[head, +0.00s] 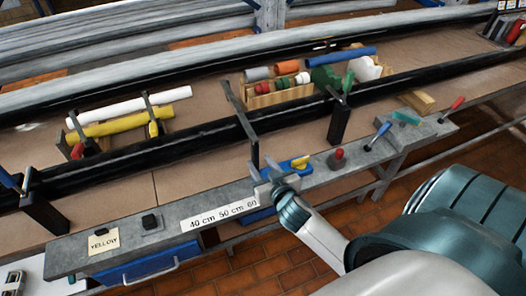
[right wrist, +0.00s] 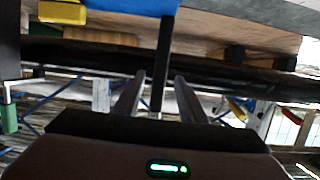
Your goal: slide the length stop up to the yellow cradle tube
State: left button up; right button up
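The yellow tube (head: 128,124) lies in a cradle on the left of the bench, beside a white tube (head: 125,107). What looks like the length stop has a dark upright arm (head: 241,112) well to the right of the yellow tube, and a blue body (head: 278,167) with a yellow part at the bench's front rail. My right gripper (head: 272,181) is at this blue body. In the right wrist view its two fingers (right wrist: 160,85) stand apart, with a dark bar (right wrist: 163,55) between them and slim gaps on both sides. My left gripper is out of view.
A scale strip (head: 219,213) and a YELLOW note (head: 103,241) lie along the bench's front edge. A wooden crate (head: 280,94) of coloured tubes stands behind. A red knob (head: 338,158) and clamps are to the right. Dark posts (head: 338,122) rise from the rail.

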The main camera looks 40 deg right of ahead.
aim_at(256, 158)
jog(key=shift+b+x, duration=1)
jog(key=shift+x, duration=1.65)
grip_shut()
